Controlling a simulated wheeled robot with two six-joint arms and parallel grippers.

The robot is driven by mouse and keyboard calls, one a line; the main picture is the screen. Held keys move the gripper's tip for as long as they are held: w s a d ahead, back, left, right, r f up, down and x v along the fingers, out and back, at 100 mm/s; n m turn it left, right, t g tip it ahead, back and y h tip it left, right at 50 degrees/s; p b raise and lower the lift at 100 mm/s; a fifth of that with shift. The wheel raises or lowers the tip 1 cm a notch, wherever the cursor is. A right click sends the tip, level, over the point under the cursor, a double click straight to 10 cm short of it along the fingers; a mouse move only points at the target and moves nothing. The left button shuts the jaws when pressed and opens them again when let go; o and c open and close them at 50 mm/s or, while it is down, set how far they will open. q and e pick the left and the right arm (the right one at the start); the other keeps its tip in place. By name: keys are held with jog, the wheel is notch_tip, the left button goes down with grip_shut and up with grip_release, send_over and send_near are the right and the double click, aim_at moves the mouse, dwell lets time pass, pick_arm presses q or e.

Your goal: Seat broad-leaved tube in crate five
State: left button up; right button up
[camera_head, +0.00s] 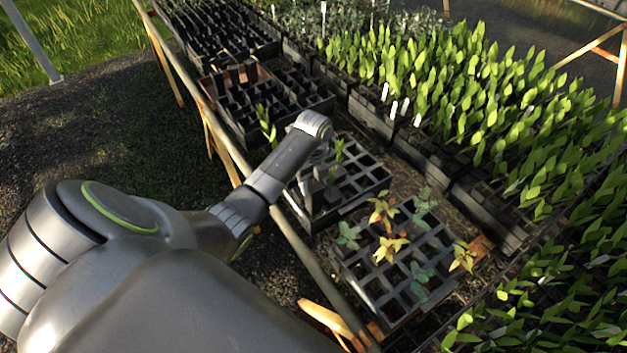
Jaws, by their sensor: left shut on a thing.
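My left gripper (322,172) points down over a black crate of square cells (358,190) in the middle. It is shut on a tube, whose body is mostly hidden by the gripper and the crate. Upright broad green leaves (338,151) show just beside the gripper, apparently those of the held tube. I cannot tell whether the tube is inside a cell or above it. No crate number is readable, so I cannot tell which is crate five. My right gripper is not in view.
A nearer crate (392,300) holds several blue-green and yellowish plants. A farther crate (243,138) has mostly empty cells and a green plant (266,124). Dense leafy tubes (470,85) fill the right. A metal bench rail (222,135) runs along the left.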

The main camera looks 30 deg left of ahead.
pick_arm(q)
jog(key=shift+f+b, duration=0.65)
jog(key=shift+f, duration=0.8)
jog(key=shift+f+b, duration=1.55)
jog(key=shift+f, duration=1.6)
jog(key=o, duration=1.5)
jog(key=shift+s, duration=0.1)
jog(key=shift+c, duration=0.2)
jog(key=shift+r, duration=0.1)
